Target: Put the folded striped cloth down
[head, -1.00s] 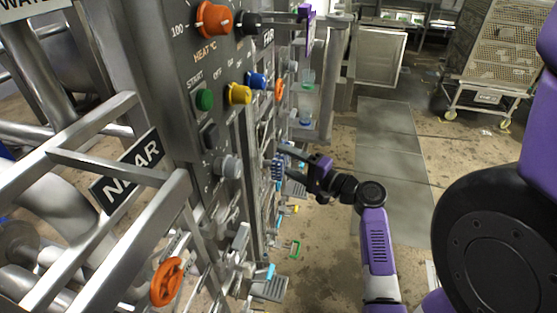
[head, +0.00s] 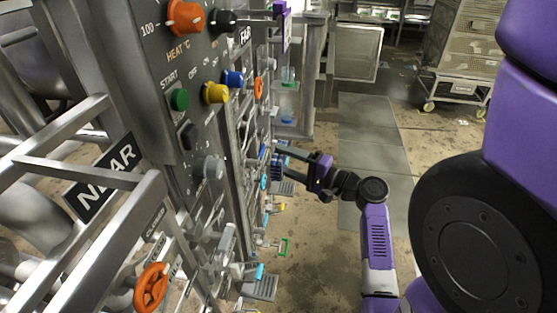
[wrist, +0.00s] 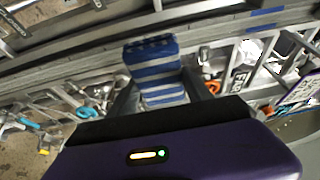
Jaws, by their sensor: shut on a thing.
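The folded striped cloth (wrist: 154,68), blue and white, is between the fingers of my gripper (wrist: 160,90) in the wrist view. My gripper is shut on it. In the head view my gripper (head: 284,166) reaches left toward the machine's panel, and the cloth (head: 276,168) shows small and blue at the fingertips. The cloth is held in the air beside the panel's edge. I cannot tell whether it touches anything beyond the fingers.
The steel control panel (head: 150,100) with knobs and buttons stands close on the left. An orange handwheel (head: 151,288) and metal rails are at the near left. A wheeled rack (head: 455,60) stands at the far right. The floor plates (head: 375,150) are clear.

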